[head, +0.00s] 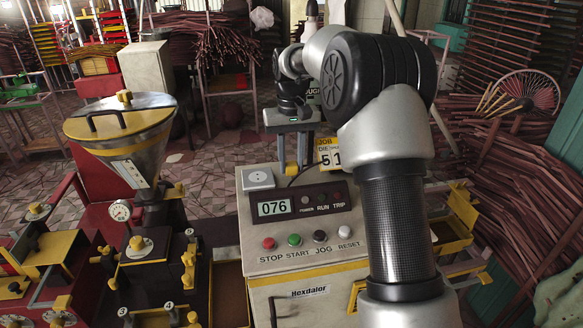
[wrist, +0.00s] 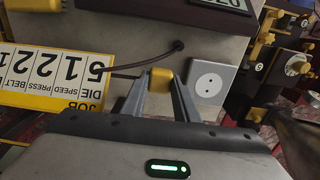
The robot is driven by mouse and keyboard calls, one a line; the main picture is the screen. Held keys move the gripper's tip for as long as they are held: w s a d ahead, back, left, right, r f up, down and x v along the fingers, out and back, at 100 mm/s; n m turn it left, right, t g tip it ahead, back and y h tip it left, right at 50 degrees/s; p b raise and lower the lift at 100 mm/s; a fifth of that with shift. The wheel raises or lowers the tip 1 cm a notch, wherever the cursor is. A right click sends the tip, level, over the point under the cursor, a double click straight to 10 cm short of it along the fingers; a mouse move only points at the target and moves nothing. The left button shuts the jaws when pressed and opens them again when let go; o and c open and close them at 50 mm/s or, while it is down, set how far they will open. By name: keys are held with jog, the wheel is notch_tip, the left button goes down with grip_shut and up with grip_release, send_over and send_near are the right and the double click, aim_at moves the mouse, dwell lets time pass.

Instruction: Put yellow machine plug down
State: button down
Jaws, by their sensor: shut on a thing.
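The yellow machine plug (wrist: 160,80) sits between the fingertips of my gripper (wrist: 160,84) in the wrist view. The jaws are shut on it. A dark cable runs from near the plug to a hole in the machine's panel. A white socket (wrist: 207,82) with two holes is just right of the gripper in the wrist view, and the plug is apart from it.
A yellow and white job card (wrist: 50,78) stands beside the gripper. The box front has a 076 display (head: 273,208) and several coloured buttons. A metal hopper (head: 125,135) stands at left. Incense stick bundles lie at right.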

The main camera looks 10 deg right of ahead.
jog(key=shift+f, duration=0.8)
jog(key=shift+f, duration=0.1)
jog(key=shift+f, duration=0.4)
jog(key=shift+f, duration=0.1)
jog(key=c, duration=1.4)
grip_release()
